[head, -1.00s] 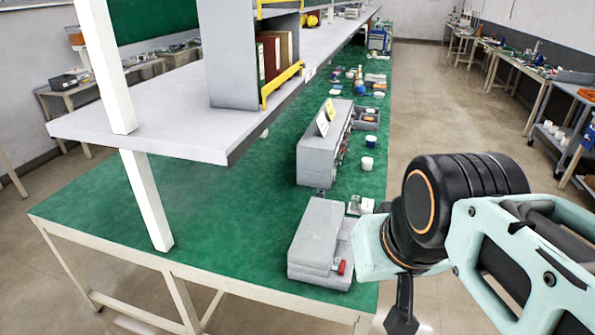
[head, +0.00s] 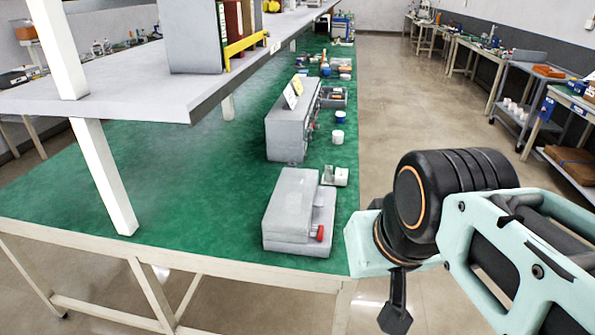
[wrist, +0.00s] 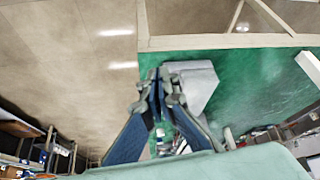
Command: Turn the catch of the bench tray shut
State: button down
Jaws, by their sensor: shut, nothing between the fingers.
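The bench tray, a grey box with a sloped closed lid (head: 294,205), sits at the near right corner of the green bench top. Its red catch (head: 320,233) is on the right part of its front face; its exact angle is too small to tell. In the wrist view the grey box (wrist: 200,85) shows just right of the fingers, and the red catch cannot be made out. My gripper (wrist: 157,92) is shut and empty, pointing toward the bench edge beside the tray. In the head view my arm hangs right of the tray, apart from it in the picture.
A larger grey box with yellow labels (head: 291,125) stands behind the tray. A small grey fixture (head: 335,177) and white-and-blue jars (head: 339,116) are nearby. A grey shelf (head: 150,95) on a white post (head: 104,180) overhangs the left side. The floor aisle right of the bench is clear.

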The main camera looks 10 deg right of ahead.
aim_at(321, 231)
jog(key=i+j+z, duration=0.25)
jog(key=z, duration=0.25)
jog(key=i+j+z, duration=0.3)
jog(key=z, duration=0.15)
jog(key=k+j+z, duration=0.1)
